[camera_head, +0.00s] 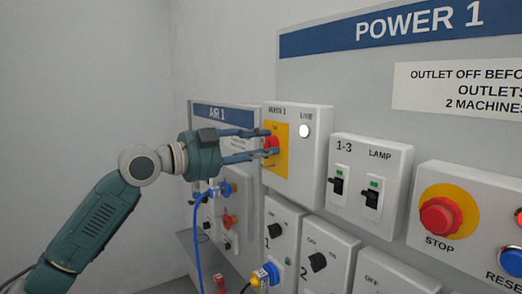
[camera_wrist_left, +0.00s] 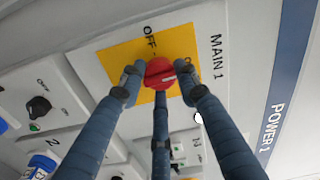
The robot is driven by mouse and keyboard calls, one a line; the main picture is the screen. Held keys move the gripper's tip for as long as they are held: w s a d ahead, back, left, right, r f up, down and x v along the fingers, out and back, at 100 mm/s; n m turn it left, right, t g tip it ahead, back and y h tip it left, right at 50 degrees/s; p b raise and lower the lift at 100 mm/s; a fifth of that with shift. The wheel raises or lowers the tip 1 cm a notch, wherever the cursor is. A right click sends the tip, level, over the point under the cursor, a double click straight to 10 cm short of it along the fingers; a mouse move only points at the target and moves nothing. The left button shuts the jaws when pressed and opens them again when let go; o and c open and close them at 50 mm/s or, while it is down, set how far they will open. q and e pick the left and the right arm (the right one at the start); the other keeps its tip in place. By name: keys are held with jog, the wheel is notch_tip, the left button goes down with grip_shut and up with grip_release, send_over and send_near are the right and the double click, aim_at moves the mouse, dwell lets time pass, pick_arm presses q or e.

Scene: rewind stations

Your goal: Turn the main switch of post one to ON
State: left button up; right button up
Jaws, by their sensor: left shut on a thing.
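The MAIN 1 box (camera_head: 312,170) carries a red rotary switch knob (camera_head: 271,143) on a yellow plate. The knob also shows in the left wrist view (camera_wrist_left: 160,68), with OFF printed above it and a partly hidden label to its right. A short white mark on the knob lies toward the right side of that view. My left gripper (camera_head: 266,145) reaches in from the left, its fingers around the knob and shut on it. The LIVE lamp (camera_head: 304,131) beside the knob looks white. My right gripper is not in view.
A box with two black breakers (camera_head: 371,198) and a red STOP button (camera_head: 440,217) are to the right. Black selector knobs (camera_head: 318,262) sit below. The AIR 1 panel (camera_head: 225,113) is behind my gripper, with a blue cable (camera_head: 197,245) hanging.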

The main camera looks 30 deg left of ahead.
pick_arm(q)
jog(key=shift+m, duration=0.4)
jog(key=o, duration=1.1)
jog(key=shift+d, duration=0.1)
jog(key=shift+o, duration=0.2)
jog(key=shift+s, duration=0.1)
jog(key=shift+s+a+f, duration=0.1)
jog(key=shift+s+a, duration=0.15)
jog(key=shift+s, duration=0.1)
jog(key=v, duration=1.1)
